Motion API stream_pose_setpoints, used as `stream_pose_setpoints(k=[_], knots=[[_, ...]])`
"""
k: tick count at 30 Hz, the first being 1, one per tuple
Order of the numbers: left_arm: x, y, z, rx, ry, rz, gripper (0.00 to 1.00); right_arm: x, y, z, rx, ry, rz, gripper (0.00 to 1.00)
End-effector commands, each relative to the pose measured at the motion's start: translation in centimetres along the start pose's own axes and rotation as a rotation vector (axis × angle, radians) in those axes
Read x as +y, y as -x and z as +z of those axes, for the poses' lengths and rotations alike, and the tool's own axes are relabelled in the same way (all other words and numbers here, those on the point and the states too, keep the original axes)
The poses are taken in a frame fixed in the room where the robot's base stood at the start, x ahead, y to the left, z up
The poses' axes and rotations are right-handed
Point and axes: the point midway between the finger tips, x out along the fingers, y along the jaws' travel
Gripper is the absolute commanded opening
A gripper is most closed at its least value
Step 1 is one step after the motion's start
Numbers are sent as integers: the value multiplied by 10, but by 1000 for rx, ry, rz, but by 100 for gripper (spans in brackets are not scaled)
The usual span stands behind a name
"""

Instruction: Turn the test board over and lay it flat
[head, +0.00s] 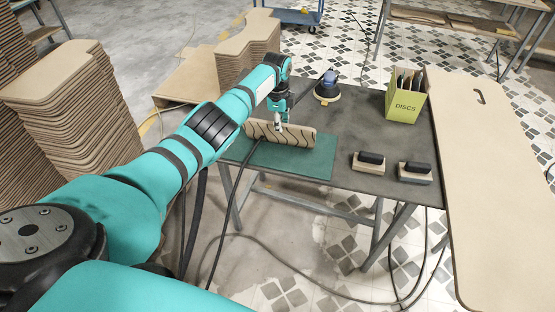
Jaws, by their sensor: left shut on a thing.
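The test board (297,138) is a small tan board with dark wavy lines on the face towards me. It stands tilted up on its long edge on the green mat (318,165), at the left of the dark grey table. My left gripper (279,126) reaches down from above and is shut on the board's upper edge, left of its middle. The fingertips are small here and partly hidden by the gripper itself. My right gripper is not in view.
On the table (352,125) are a blue sander (327,88), a yellow-green DISCS box (406,97) and two sanding blocks (369,162) (414,172). Stacks of curved boards (80,115) fill the left.

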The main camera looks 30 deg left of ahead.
Motion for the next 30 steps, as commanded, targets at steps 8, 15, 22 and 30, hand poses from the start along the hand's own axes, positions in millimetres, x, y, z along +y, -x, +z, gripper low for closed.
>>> stream_pose_setpoints(k=[8, 15, 22, 30], knots=[[-1, 13, 0, -1, -1, 1, 0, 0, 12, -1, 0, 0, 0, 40], [-3, 24, -1, 0, -1, -2, 0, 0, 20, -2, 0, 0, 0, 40], [-4, 30, -1, 0, -1, -3, 0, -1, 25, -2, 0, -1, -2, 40], [-3, 30, -1, 0, -1, -2, 0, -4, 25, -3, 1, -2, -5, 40]])
